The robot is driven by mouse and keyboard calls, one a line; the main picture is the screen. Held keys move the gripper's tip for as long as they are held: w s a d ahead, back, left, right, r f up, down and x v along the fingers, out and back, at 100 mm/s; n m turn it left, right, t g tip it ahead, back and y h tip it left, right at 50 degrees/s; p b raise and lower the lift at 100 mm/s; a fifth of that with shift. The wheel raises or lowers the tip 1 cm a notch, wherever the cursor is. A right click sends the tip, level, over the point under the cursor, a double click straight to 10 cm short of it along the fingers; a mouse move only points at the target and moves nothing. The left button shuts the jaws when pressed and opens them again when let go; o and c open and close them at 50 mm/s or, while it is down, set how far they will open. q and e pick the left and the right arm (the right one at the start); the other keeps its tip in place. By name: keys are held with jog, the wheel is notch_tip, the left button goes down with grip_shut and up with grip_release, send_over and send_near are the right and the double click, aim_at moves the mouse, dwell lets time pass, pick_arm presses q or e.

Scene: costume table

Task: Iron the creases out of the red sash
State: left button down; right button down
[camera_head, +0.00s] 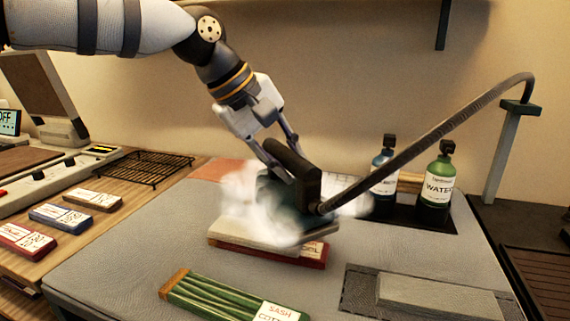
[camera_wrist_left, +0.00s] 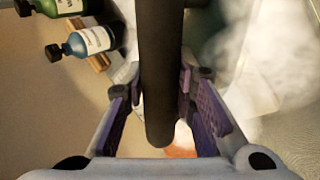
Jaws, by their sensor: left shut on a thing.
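My left gripper (camera_head: 287,165) is shut on the dark handle of the steam iron (camera_head: 292,207), above the table's middle. The handle (camera_wrist_left: 160,70) also fills the middle of the left wrist view between the fingers. White steam surrounds the iron and hides much of its body and sole. Under it lies a cream folded cloth or pad (camera_head: 240,228) on top of a red folded piece (camera_head: 275,253) with a white label, which looks like the red sash; only its front edge shows. Whether the iron touches the pad is unclear through the steam. My right gripper is not in view.
A green folded sash (camera_head: 215,297) lies in front. A grey pad (camera_head: 435,297) sits front right. Two bottles, blue (camera_head: 384,172) and green (camera_head: 437,185), stand behind. The iron's hose (camera_head: 430,132) arches to a post (camera_head: 503,150). A black rack (camera_head: 147,168) and labelled blocks (camera_head: 62,217) lie left.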

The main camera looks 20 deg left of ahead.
pick_arm(q)
jog(key=shift+r, duration=1)
jog(key=shift+r, duration=0.1)
jog(key=shift+d, duration=0.1)
